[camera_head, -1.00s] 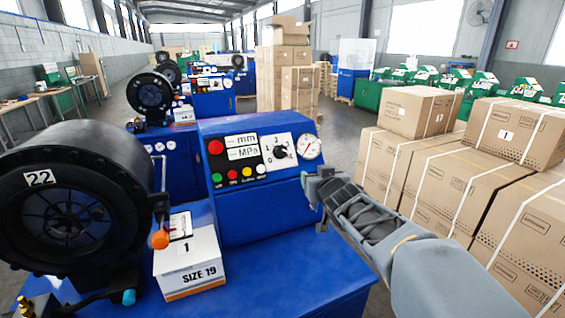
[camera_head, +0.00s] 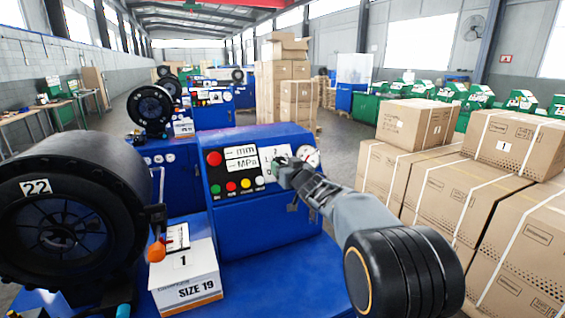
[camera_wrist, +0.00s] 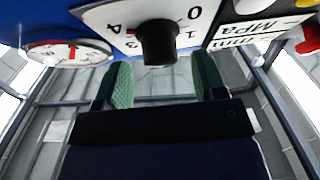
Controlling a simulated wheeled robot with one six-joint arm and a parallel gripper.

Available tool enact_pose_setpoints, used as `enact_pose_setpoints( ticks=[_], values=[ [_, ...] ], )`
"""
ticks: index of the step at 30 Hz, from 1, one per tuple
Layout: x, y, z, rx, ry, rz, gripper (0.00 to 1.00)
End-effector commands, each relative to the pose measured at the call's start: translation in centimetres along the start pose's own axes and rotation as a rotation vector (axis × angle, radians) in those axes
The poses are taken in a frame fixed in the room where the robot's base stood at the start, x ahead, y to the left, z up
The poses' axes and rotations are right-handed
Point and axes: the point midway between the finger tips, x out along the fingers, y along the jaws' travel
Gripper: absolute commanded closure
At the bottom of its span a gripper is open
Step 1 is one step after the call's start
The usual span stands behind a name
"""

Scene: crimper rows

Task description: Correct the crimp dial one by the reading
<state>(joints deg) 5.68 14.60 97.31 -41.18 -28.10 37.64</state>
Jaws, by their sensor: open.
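The crimp dial is a white plate (camera_head: 268,152) with numbers on the blue control panel. In the head view my gripper (camera_head: 284,167) covers its knob. In the wrist view the black knob (camera_wrist: 158,45) stands out from the dial plate (camera_wrist: 112,22), with 4, 0 and 1 readable. My gripper (camera_wrist: 162,66) is open there, its two green-padded fingers pointing at the panel, one on each side of the knob's end.
A black crimper head marked 22 (camera_head: 60,215) stands at left. A white SIZE 19 box (camera_head: 185,278) with a scale card (camera_head: 177,238) sits beside it on the blue bench. Strapped cartons (camera_head: 440,190) fill the right side. Coloured buttons (camera_head: 238,184) line the panel.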

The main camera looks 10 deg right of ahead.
Motion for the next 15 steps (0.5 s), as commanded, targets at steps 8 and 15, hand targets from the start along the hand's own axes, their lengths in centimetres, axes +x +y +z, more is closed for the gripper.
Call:
enact_pose_setpoints(
  ticks=[8,15],
  values=[
    [2.3,-0.1,-0.1,0.0,0.0,-0.001,0.36],
    [2.6,0.0,0.0,0.0,0.0,0.0,0.36]
  ],
)
